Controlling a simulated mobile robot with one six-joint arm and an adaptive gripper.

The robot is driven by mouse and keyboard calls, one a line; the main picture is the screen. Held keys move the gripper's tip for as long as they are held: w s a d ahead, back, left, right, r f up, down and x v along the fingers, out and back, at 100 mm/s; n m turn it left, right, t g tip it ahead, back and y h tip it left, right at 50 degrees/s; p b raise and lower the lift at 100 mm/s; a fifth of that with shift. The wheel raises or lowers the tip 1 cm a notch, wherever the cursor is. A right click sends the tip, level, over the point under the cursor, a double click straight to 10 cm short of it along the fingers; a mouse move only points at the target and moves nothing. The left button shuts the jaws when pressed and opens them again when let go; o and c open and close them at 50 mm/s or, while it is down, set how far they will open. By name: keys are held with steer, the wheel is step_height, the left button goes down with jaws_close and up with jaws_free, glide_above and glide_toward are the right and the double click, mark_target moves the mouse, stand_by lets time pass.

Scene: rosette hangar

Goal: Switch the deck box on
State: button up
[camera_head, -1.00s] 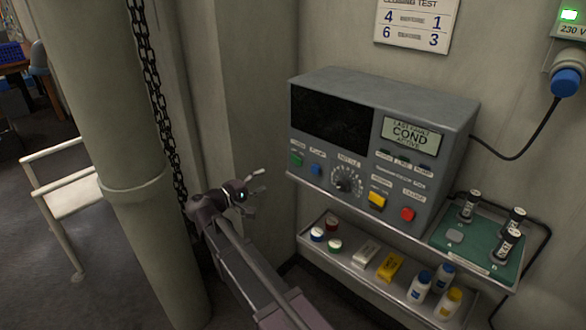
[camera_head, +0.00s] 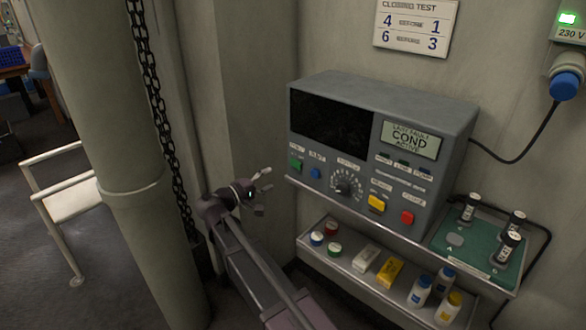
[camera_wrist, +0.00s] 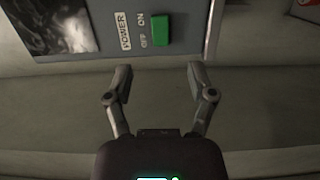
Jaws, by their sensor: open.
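The deck box (camera_head: 455,128) is a grey console on a wall shelf, with a dark screen (camera_head: 331,122) and a lit-looking label panel reading COND (camera_head: 409,140). Its green power switch (camera_head: 295,164) is at the left of the front. In the wrist view the green switch (camera_wrist: 162,29) sits beside a POWER label (camera_wrist: 122,30) and OFF and ON marks. My gripper (camera_head: 265,181) is left of the box, near its lower left corner. In the wrist view my gripper (camera_wrist: 161,80) is open and empty, fingers apart, with the switch ahead between their lines, not touching.
A blue knob, a dial (camera_head: 346,184), a yellow switch (camera_head: 376,203) and a red button (camera_head: 407,217) share the panel. A lower shelf (camera_head: 340,266) holds jars and bottles. A green tray (camera_head: 460,255) with vials is at right. A pillar and chain stand at left.

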mark_target(297, 166)
steer(key=x, duration=1)
jaws_close()
